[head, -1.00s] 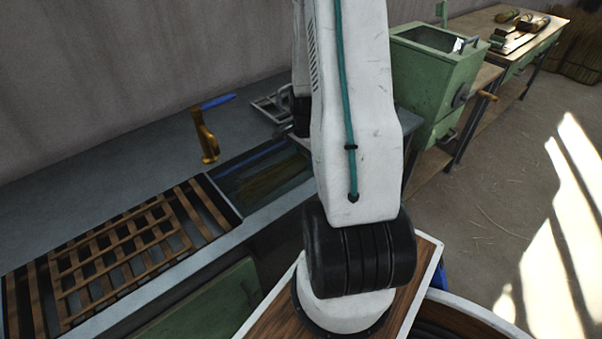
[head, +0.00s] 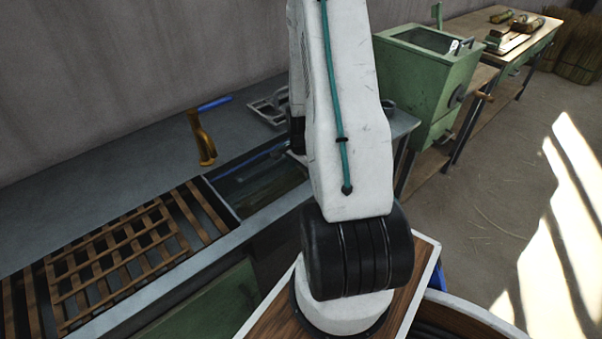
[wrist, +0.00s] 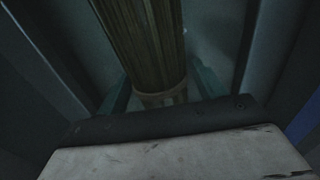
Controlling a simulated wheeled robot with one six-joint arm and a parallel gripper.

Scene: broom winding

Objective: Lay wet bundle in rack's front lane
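The long brown bundle (wrist: 145,45) runs down from the top of the wrist view, with a pale band (wrist: 163,97) near its lower end. My gripper (wrist: 163,88) has a teal finger on each side of this end. The fingers look very near the bundle, but the dim picture does not show whether they press on it. The slatted wooden rack (head: 112,262) lies at the left in the head view, its slats bare. The dark, water-filled basin (head: 262,188) is just right of the rack. My arm hides my gripper in the head view.
A brass tap with a blue lever (head: 203,140) stands behind the basin. A metal frame (head: 268,110) lies on the counter at the back. A green machine (head: 425,80) and a long wooden table (head: 475,25) stand beyond on the right. The floor there is clear.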

